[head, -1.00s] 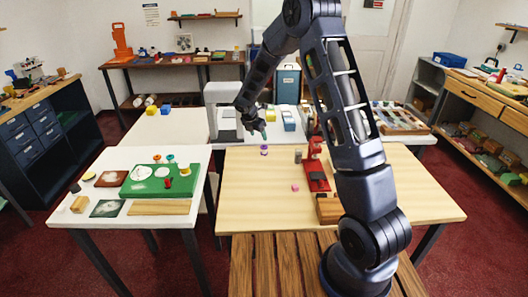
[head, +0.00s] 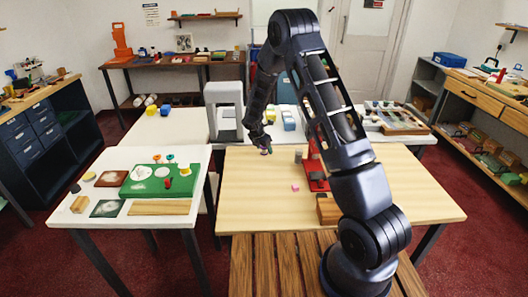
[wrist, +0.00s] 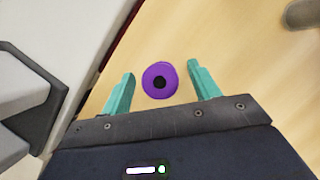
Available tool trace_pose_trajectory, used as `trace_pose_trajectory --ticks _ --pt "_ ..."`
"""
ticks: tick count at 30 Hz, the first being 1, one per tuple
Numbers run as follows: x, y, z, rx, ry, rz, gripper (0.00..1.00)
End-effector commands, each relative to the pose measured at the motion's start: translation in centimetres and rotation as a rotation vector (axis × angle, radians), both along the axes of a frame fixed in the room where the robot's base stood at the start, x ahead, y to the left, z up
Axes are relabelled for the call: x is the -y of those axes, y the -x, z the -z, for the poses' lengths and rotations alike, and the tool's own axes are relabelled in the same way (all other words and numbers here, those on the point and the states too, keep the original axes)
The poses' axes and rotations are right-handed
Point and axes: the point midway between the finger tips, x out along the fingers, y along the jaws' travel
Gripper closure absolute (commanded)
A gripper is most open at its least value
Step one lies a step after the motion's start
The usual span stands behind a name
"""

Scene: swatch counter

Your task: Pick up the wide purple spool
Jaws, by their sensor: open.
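The purple spool (wrist: 148,83) stands on the wooden table, seen from above in the wrist view as a purple ring with a dark centre hole. My gripper (wrist: 161,88) is open, with one teal finger on each side of the spool and a gap on both sides. In the head view my gripper (head: 267,150) is low over the far left part of the table, and only a little of the purple spool (head: 264,153) shows beneath it.
A red stand (head: 316,170), a grey cylinder (head: 298,156) and a pink block (head: 295,188) are on the wooden table (head: 260,200) right of the spool. A grey arch-shaped machine (head: 224,105) stands behind and to the left. The table's front left is clear.

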Motion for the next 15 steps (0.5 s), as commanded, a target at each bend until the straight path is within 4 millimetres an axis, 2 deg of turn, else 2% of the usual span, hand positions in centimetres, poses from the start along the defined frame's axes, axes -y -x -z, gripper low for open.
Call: trace_pose_trajectory --ticks 7,14,15 --pt "0.07 -0.11 0.18 0.001 0.000 0.000 0.41" --pt "0.06 -0.10 0.17 0.001 0.000 0.000 0.86" --pt "0.06 -0.10 0.17 0.001 0.000 0.000 0.86"
